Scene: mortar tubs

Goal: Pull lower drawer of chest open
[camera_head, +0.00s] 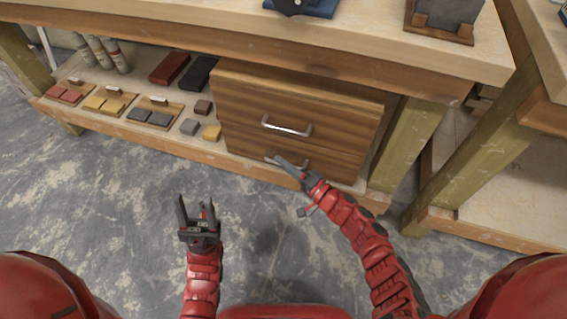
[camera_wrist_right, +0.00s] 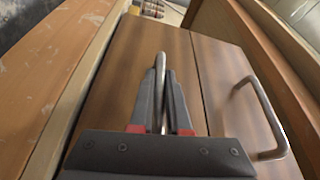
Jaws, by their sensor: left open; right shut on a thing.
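The wooden chest (camera_head: 235,118) stands on the low shelf of the workbench, with two drawers one above the other. The upper drawer (camera_head: 345,118) has a metal bar handle (camera_head: 287,127). The lower drawer (camera_head: 335,168) is flush with the chest front, and its handle (camera_head: 302,163) is partly hidden by my right gripper. My right gripper (camera_head: 281,163) is shut on the lower handle; the wrist view shows the fingers (camera_wrist_right: 162,92) closed around its bar (camera_wrist_right: 160,62). My left gripper (camera_head: 197,208) is open and empty above the floor, left of the chest.
Left of the chest, the shelf (camera_head: 150,140) holds small coloured blocks, trays and tubes (camera_head: 100,52). A bench leg (camera_head: 400,145) stands close to the chest's right side. The concrete floor (camera_head: 110,215) in front is clear.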

